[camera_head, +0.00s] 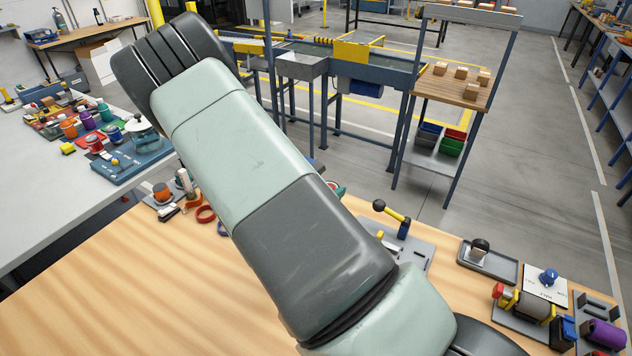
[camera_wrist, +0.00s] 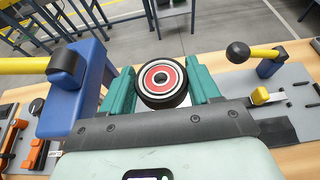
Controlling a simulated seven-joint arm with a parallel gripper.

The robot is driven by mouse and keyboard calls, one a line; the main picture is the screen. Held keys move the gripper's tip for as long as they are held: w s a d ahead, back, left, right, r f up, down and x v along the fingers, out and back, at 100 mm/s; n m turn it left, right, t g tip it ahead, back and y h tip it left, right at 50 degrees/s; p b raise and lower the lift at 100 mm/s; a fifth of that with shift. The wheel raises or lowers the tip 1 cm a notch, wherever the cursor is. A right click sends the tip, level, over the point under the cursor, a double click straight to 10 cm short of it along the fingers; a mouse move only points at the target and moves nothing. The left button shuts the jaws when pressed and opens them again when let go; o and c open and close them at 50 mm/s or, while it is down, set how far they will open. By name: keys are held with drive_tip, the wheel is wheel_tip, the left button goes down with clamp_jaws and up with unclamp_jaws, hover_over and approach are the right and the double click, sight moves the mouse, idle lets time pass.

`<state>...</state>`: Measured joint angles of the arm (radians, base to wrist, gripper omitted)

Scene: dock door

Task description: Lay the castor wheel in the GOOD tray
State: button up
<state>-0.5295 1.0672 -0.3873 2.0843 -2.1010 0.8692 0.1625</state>
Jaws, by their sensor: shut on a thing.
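The castor wheel (camera_wrist: 162,82), black with a red ring and a metal hub, is between the two green fingers of my gripper (camera_wrist: 163,88) in the wrist view. The fingers are shut on its sides, with its round face toward the camera. In the head view my arm hides most of the gripper; only a small green and red bit shows beside the arm, left of a yellow-handled clamp. I cannot make out a tray marked GOOD in either view. A grey tray (camera_head: 507,269) at the right of the bench holds a small black-topped thing; no label is readable on it.
The yellow-handled clamp (camera_head: 403,228) stands on a grey plate, also right in the wrist view (camera_wrist: 270,64). A larger blue clamp (camera_wrist: 75,100) stands close left of the gripper. A blue-knobbed white panel (camera_head: 545,287) is at right. The bench front left is bare.

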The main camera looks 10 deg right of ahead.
drive_tip(key=s+a+r+n+t+y, duration=0.1)
drive_tip(key=s+r+n+t+y, duration=0.15)
drive_tip(key=r, duration=1.65)
drive_tip(key=s+a+r+n+t+y, duration=0.1)
drive_tip(key=r+n+y, duration=0.2)
drive_tip(key=r, duration=1.5)
drive_tip(key=s+a+f+m+g+h, duration=0.1)
drive_tip(key=s+a+f, duration=0.1)
drive_tip(key=a+f, duration=0.75)
drive_tip(key=s+a+f+m+h, duration=0.1)
drive_tip(key=s+a+f, duration=0.35)
drive_tip(key=f, duration=0.85)
drive_tip(key=s+f+m+h, duration=0.1)
drive_tip(key=s+f, duration=0.4)
drive_tip(key=f, duration=0.2)
drive_tip(key=s+f+m+g+h, duration=0.1)
drive_tip(key=s+f, duration=0.4)
drive_tip(key=f, duration=0.2)
drive_tip(key=s+f+m+g+h, duration=0.1)
drive_tip(key=s+f, duration=0.3)
drive_tip(key=f, duration=0.2)
drive_tip(key=shift+s+d+f, duration=0.25)
drive_tip(key=shift+s+f, duration=0.15)
drive_tip(key=shift+m+g+h, duration=0.25)
drive_tip(key=shift+f, duration=2.3)
drive_tip(key=shift+f, duration=0.1)
